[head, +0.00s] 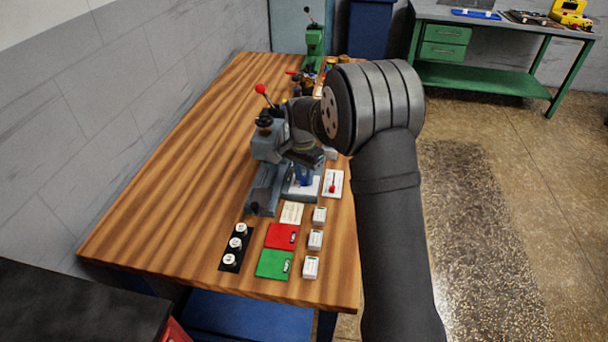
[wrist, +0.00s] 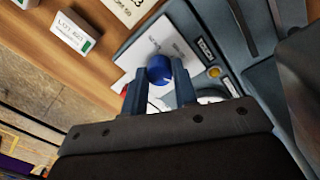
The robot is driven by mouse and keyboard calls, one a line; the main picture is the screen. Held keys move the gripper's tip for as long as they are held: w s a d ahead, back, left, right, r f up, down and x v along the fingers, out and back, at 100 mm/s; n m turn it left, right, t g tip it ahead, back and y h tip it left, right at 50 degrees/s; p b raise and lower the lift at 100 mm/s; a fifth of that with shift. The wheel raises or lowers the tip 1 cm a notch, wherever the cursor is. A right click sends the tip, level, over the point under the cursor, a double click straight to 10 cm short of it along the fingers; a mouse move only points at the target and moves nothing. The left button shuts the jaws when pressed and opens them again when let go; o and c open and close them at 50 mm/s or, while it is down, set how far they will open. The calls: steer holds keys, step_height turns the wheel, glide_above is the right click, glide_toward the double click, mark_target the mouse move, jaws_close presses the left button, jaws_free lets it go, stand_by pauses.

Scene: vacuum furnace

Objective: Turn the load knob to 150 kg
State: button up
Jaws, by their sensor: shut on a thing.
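A round blue knob (wrist: 159,69), which I take as the load knob, sits over a white plate (wrist: 150,45) with small print I cannot read. It belongs to the grey-blue bench machine (head: 263,178). My gripper (wrist: 160,84) has its two dark blue fingers on either side of the knob, shut on it. A small pale mark shows on the knob's lower part, but I cannot tell which load it points to. In the head view, my wrist hides much of the machine and the fingertips are hard to make out.
A red-ball lever (head: 260,89) rises from the machine. Red (head: 281,236) and green (head: 274,264) pads, several small white boxes and a black strip with white pieces (head: 237,244) lie in front. A gold button (wrist: 214,72) is beside the knob. The bench's left side is clear.

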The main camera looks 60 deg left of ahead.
mark_target(302, 177)
stand_by(0.3)
steer(key=o, duration=1)
steer(key=shift+r, duration=0.1)
steer(key=r, duration=1.7)
steer(key=shift+s+a+r, duration=0.1)
steer(key=shift+a, duration=0.25)
steer(key=f, duration=1.7)
steer(key=shift+d+f, duration=0.25)
steer(key=shift+d, duration=0.1)
steer(key=shift+r, duration=0.1)
